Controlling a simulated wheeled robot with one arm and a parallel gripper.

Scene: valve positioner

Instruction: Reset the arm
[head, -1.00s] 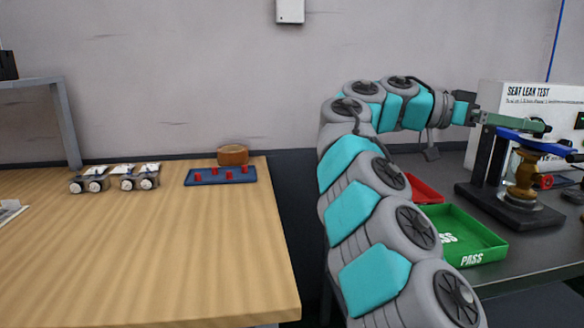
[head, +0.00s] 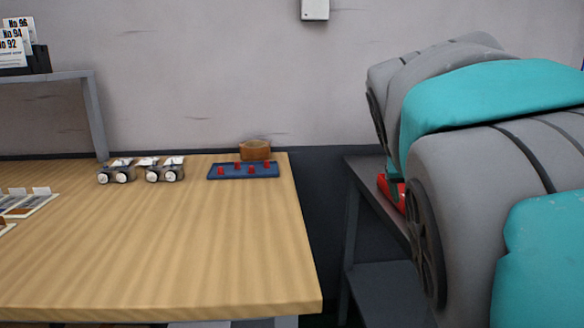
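My arm (head: 500,110), grey with teal panels, fills the right side of the head view, very near the camera.
A wooden table (head: 150,255) spans the left. A dark bench (head: 365,178) with a red item (head: 392,192) is mostly behind my arm. A gap separates the tables.

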